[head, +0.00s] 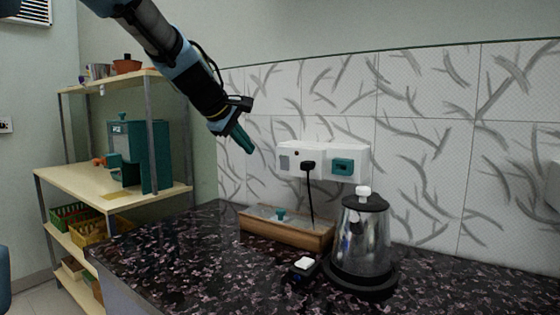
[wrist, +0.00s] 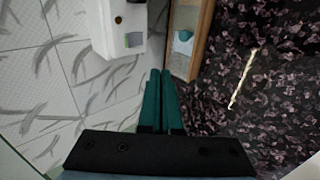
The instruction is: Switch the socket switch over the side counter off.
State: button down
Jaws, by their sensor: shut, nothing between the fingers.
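A white socket box (head: 322,148) is fixed to the tiled wall above the dark speckled counter (head: 455,280). A grey square switch (head: 285,162) is at the left of its front; whether it is on or off I cannot tell. A black plug (head: 308,165) with a hanging cord and a teal insert (head: 343,167) are farther right. My gripper (head: 249,149) is shut and empty, left of the box and apart from it. In the wrist view, the closed teal fingers (wrist: 160,74) point toward the box (wrist: 112,40), with the switch (wrist: 134,39) beyond their tips.
A shallow wooden tray (head: 285,231) with a teal knob lies below the box. A glass kettle (head: 364,235) on a black base stands to its right, with a small black-and-white item (head: 304,264) in front. A shelf rack (head: 115,179) stands at left.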

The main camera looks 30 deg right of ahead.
jog(key=shift+s+d+r, duration=0.15)
jog(key=shift+d+r, duration=0.5)
jog(key=shift+d, duration=0.05)
jog(key=shift+f, duration=0.1)
jog(key=p, duration=0.4)
send_near(284, 164)
jog(key=a+f+x, duration=0.1)
jog(key=x, duration=0.4)
jog(key=shift+d+r+p, duration=0.3)
jog(key=shift+d+p, duration=0.05)
jog(key=shift+d, duration=0.25)
